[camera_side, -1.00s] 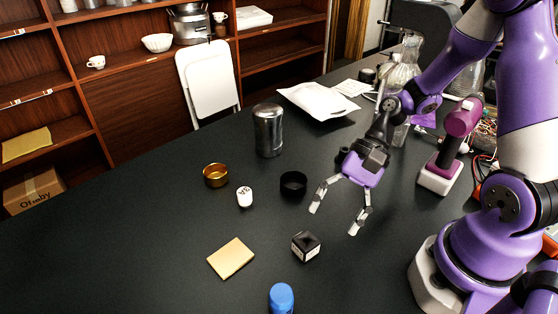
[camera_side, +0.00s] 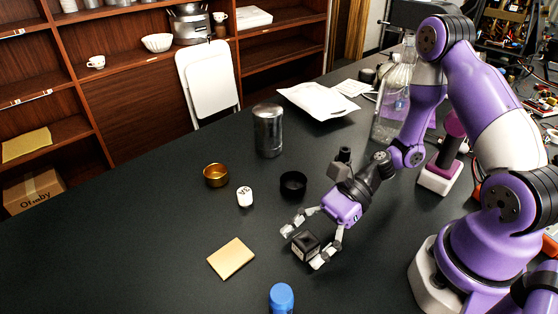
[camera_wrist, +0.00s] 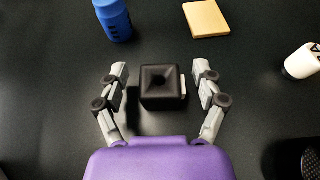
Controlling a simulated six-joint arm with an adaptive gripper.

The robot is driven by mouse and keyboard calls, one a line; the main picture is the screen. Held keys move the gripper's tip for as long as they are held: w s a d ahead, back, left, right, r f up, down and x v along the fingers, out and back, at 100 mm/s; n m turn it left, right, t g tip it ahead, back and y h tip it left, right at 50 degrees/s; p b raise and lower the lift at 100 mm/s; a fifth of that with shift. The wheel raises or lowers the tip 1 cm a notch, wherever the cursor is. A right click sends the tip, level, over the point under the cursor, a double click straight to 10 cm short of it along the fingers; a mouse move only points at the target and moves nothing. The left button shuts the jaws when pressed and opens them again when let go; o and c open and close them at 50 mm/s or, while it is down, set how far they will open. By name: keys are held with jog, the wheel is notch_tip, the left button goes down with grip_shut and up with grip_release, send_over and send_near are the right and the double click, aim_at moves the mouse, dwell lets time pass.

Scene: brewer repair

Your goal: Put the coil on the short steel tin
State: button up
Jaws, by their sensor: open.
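A small black cube with a dimpled top and a pale label on one side, probably the coil (camera_side: 305,246), sits on the dark table. In the wrist view the coil (camera_wrist: 162,85) lies between my fingers, with a gap on each side. My gripper (camera_side: 302,247) is open around it, fingers low near the table; it also shows in the wrist view (camera_wrist: 159,72). A shiny steel canister (camera_side: 268,132) stands upright farther back, and is the only plainly steel tin I see. Nothing rests on its top.
A low gold tin (camera_side: 216,176), a white marked cylinder (camera_side: 245,197) and a low black ring-like cup (camera_side: 293,184) stand left of my arm. A tan pad (camera_side: 231,258) and blue bottle (camera_side: 281,298) are near the front. The left table is clear.

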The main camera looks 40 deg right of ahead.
grip_shut()
notch_tip(320, 180, up, 9)
jog(key=w+d+r+m+t+h, duration=0.1)
jog(key=w+d+m+t, duration=0.15)
jog(key=w, duration=0.35)
jog(key=w+d+r+m+t+h, duration=0.1)
jog(key=w+m+t+h, duration=0.1)
jog(key=w+m+t, duration=0.3)
jog(key=w+d+r+m+t+h, duration=0.25)
jog(key=w+r+m+h, duration=0.2)
jog(key=w+r, duration=0.65)
send_over(268, 108)
jog(key=shift+t+h, duration=0.4)
jog(key=shift+h, duration=0.05)
notch_tip(268, 108, down, 6)
jog(key=shift+s+a+r, duration=0.1)
jog(key=shift+s+r, duration=0.05)
jog(key=shift+r, duration=0.1)
jog(key=shift+f, duration=2.1)
